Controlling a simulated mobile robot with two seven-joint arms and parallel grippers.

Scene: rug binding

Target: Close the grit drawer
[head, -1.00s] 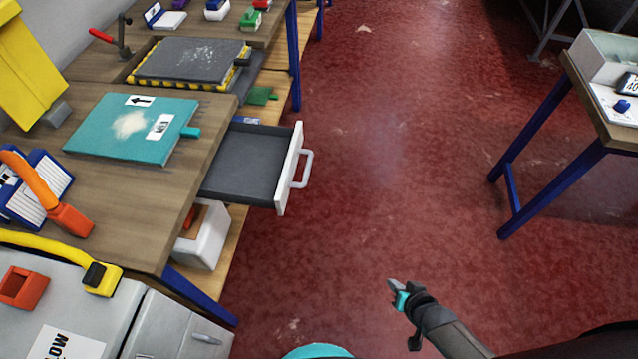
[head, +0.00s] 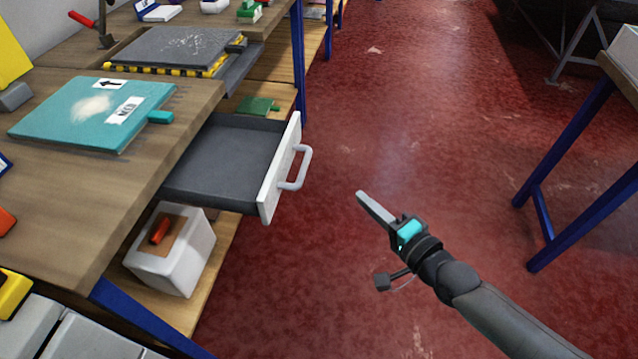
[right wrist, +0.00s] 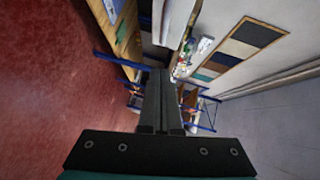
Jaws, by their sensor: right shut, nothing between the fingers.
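The grit drawer (head: 226,163) hangs open under the wooden bench at the left of the head view. It has a dark grey inside, a white front (head: 278,170) and a grey-white bar handle (head: 297,167). The drawer looks empty. My right gripper (head: 362,197) is shut and empty, out over the red floor. It is to the right of the drawer front and apart from the handle. In the right wrist view its dark fingers (right wrist: 160,102) lie together. My left gripper is not in view.
A teal board (head: 60,125) with pale powder lies on the bench top (head: 65,200) above the drawer. A white bin (head: 190,255) stands on the shelf below. A blue-legged table (head: 570,150) is at the right. The red floor between is clear.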

